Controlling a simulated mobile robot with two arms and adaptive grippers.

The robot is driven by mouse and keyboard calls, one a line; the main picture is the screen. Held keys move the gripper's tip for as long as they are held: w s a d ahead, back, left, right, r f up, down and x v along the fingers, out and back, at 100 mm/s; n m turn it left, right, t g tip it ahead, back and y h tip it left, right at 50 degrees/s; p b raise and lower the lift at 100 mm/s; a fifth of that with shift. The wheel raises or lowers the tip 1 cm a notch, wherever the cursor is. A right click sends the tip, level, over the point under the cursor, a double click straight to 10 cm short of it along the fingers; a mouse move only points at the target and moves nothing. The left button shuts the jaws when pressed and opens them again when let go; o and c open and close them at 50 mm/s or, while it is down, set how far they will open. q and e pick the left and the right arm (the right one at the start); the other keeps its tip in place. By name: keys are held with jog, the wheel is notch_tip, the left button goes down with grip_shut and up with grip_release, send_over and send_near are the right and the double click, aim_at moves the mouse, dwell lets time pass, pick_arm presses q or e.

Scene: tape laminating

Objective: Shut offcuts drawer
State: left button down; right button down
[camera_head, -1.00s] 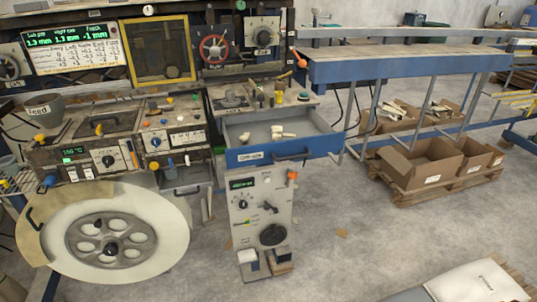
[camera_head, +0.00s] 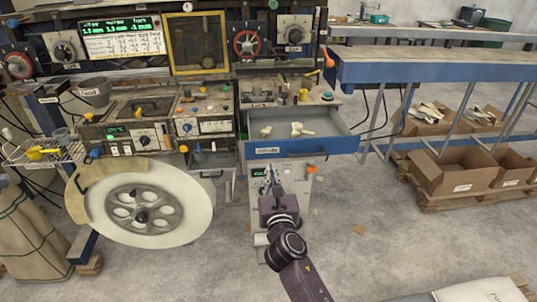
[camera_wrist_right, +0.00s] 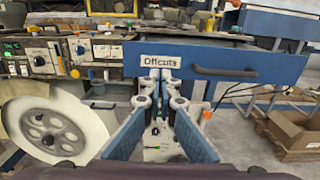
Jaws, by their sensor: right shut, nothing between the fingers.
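The offcuts drawer (camera_head: 340,144) is a blue-fronted tray pulled out below the worktop, with pale offcut pieces (camera_head: 297,130) lying inside. Its front carries a white label and a dark bar handle (camera_head: 305,153). In the right wrist view the blue drawer front (camera_wrist_right: 215,62) spans the middle, with the label reading "Offcuts" and the handle (camera_wrist_right: 222,73) to its right. My right gripper (camera_head: 270,172) is shut and empty, just in front of and below the drawer front, near the label end. In the right wrist view its fingertips (camera_wrist_right: 161,75) point at the front just under the label. Contact cannot be told. My left gripper is not in view.
A control panel with knobs (camera_head: 310,185) stands below the drawer, partly behind my right arm. A large pale wheel (camera_head: 165,225) is at the left. A blue-edged bench (camera_head: 430,68) and cardboard boxes (camera_head: 455,175) are at the right.

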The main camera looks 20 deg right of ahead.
aim_at(267, 150)
jog(key=x, duration=0.6)
jog(key=shift+w, duration=0.1)
jog(key=shift+w+d, duration=0.1)
jog(key=shift+w, duration=0.5)
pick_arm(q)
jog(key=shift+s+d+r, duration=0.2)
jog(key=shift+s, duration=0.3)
pick_arm(e)
jog(key=shift+w, duration=0.15)
